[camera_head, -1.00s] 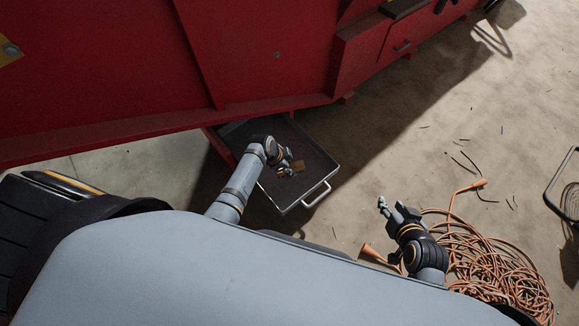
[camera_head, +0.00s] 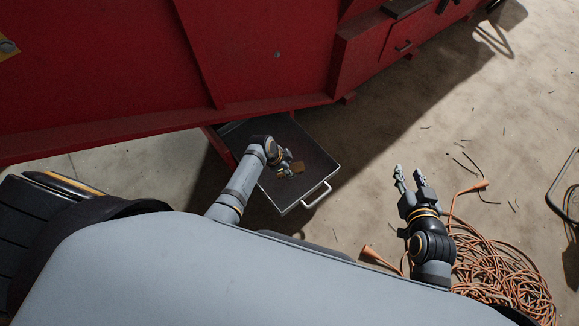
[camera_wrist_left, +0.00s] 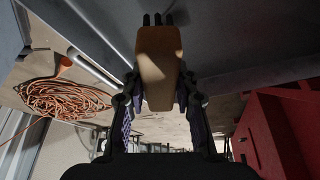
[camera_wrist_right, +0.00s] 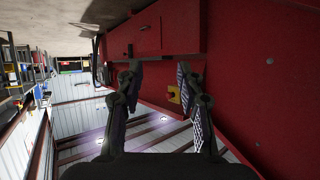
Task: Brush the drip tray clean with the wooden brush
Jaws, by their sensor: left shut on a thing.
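The drip tray (camera_head: 315,155) is a dark metal tray with a pale handle, sticking out from under the red machine. My left gripper (camera_head: 287,170) is inside the tray area, shut on the wooden brush (camera_head: 298,167). In the left wrist view the brush's tan wooden block (camera_wrist_left: 158,65) sits between the fingers, with dark bristles showing at its far end. Whether the bristles touch the tray floor cannot be told. My right gripper (camera_head: 411,177) is over the floor to the right of the tray. In the right wrist view its fingers (camera_wrist_right: 160,78) are apart and nothing is between them.
The red machine (camera_head: 255,55) overhangs the tray's back. A coiled orange cable (camera_head: 495,265) lies on the floor at the right, with an orange plug end (camera_head: 370,252) nearby. Thin dark scraps (camera_head: 472,160) lie farther right.

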